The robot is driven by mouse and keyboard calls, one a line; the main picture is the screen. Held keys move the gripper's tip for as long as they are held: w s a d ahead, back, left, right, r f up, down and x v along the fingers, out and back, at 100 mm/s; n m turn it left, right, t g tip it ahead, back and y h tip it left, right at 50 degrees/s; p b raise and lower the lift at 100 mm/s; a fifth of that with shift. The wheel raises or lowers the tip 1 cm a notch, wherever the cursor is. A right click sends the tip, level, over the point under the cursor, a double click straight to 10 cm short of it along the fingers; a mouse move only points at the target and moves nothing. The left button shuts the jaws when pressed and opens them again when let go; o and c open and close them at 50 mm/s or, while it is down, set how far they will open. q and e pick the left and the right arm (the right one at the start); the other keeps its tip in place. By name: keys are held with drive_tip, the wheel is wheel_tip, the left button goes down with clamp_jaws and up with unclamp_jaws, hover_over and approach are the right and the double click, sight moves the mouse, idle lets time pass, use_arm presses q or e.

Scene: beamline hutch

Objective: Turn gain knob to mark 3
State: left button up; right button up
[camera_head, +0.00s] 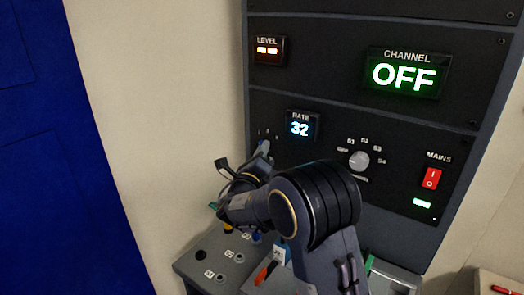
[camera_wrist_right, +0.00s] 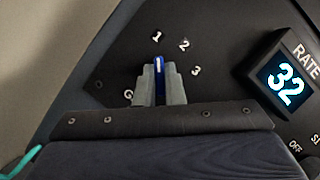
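The gain knob is small and blue with a white pointer line. It shows in the right wrist view (camera_wrist_right: 159,66) on the black panel, with marks 1, 2 and 3 in an arc around it. Its white line points up toward mark 1. The two grey fingers of my right gripper (camera_wrist_right: 160,88) stand on either side of the knob and appear closed on it. In the head view my right gripper (camera_head: 263,150) reaches the panel left of the lower display, and my arm and wrist partly hide the knob. The left gripper is not in view.
A RATE display (camera_head: 300,125) reading 32 is right of the knob. Further right are a grey selector knob (camera_head: 359,160) and a red MAINS switch (camera_head: 431,178). A CHANNEL display (camera_head: 406,74) reads OFF. A grey box with numbered positions (camera_head: 212,255) lies below my arm.

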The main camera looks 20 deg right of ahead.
clamp_jaws()
drive_tip(key=shift+w+a+m+g+h+b, duration=0.1)
drive_tip(key=shift+m+g+h+b, duration=1.25)
drive_tip(key=shift+m, duration=2.9)
drive_tip(key=shift+w+a+m+g+h+b, duration=0.1)
drive_tip(key=shift+m+g+h+b, duration=0.6)
drive_tip(key=shift+m+g+b, duration=2.35)
drive_tip(key=shift+w+m+g+h+b, duration=0.1)
drive_tip(key=shift+m+g+h, duration=0.85)
drive_tip(key=shift+m, duration=4.45)
drive_tip(key=o, duration=0.7)
unclamp_jaws()
drive_tip(key=shift+c, duration=0.2)
